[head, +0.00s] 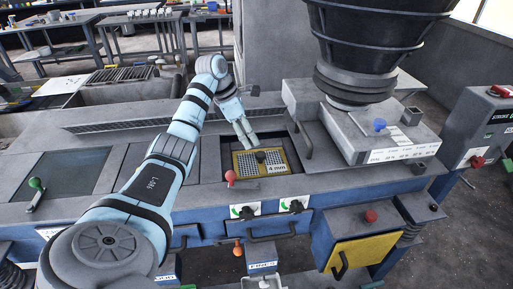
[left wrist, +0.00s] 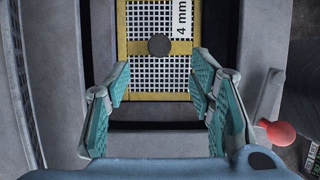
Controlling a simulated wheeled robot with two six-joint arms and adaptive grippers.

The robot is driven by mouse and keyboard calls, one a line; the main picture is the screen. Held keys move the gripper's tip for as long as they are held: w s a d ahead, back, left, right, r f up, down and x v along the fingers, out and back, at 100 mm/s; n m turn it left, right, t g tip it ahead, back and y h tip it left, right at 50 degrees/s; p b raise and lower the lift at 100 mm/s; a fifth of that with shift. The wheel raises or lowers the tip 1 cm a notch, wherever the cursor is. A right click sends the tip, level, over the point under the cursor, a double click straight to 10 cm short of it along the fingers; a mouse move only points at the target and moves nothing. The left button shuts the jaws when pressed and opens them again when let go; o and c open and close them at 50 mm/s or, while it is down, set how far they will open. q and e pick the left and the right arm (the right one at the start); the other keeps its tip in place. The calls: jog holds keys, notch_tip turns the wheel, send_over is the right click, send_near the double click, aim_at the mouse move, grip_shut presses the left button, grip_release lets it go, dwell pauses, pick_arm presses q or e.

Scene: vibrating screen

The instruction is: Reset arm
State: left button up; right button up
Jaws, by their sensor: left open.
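My left arm reaches in from the left in the head view. My right gripper is in neither view.
A red ball-ended lever (head: 231,177) stands at the bay's near-left edge. A big dark hopper (head: 365,45) hangs over a grey box at right. A green-knobbed lever (head: 36,185) is at far left. Red button and yellow drawer (head: 362,254) are in front.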

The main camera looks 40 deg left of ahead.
pick_arm(q)
jog(key=shift+v, duration=1.2)
